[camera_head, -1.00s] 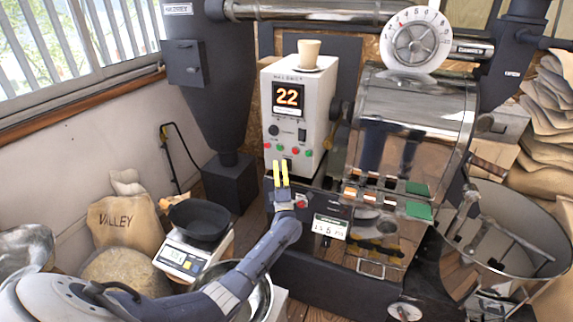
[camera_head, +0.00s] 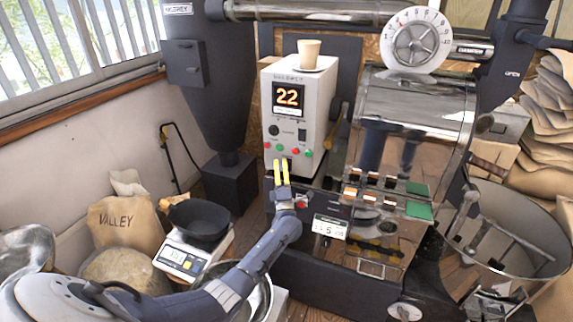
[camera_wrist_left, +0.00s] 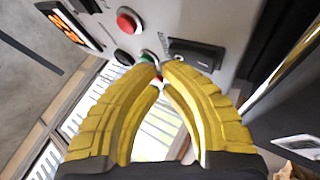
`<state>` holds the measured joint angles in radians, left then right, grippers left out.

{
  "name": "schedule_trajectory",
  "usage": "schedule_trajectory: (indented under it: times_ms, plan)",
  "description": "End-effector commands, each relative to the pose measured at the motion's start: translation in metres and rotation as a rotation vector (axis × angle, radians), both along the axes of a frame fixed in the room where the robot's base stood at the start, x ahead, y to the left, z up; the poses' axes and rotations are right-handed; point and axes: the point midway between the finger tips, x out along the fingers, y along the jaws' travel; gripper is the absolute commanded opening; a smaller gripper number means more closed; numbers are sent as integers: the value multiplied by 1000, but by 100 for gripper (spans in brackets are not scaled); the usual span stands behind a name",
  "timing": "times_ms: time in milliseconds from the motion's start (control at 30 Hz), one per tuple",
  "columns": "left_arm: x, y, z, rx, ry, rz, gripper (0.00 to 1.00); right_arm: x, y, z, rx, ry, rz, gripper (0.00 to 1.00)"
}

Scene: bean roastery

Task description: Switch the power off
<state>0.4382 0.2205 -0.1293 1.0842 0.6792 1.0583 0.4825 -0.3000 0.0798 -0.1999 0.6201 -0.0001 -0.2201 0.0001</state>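The white control box (camera_head: 291,112) stands behind the roaster's front, its display lit with an orange 22. A black rocker switch (camera_head: 302,134) sits on its face, right of a dark round knob (camera_head: 273,130) and above a row of green and red buttons. My left gripper (camera_head: 281,162) has its yellow fingers close together, empty, just in front of the lower face. The left wrist view shows the fingertips (camera_wrist_left: 158,68) by the panel, near a red button (camera_wrist_left: 128,20) and a black fitting (camera_wrist_left: 195,52). Whether they touch the panel is unclear. My right gripper is not in view.
A paper cup (camera_head: 309,54) stands on the box. The shiny roaster drum (camera_head: 410,120) is close on the right, with a round cooling pan (camera_head: 520,220) beyond. A scale (camera_head: 182,260) with a black bowl and sacks lie at left.

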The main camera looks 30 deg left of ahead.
Motion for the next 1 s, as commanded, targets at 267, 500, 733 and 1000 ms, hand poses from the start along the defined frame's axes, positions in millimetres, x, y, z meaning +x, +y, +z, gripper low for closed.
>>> schedule_trajectory:
  times_ms: [267, 500, 733, 1000]
  plan:
    - [1, 0, 0, 0, 0, 0, 0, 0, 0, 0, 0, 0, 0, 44]
    - [-3, -1, -1, 0, 0, 0, 0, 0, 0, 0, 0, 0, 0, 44]
    - [-11, -2, -2, 0, 0, 0, 0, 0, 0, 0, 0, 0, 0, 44]
    - [-14, -3, -2, 1, 1, 0, 0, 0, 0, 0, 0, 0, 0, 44]
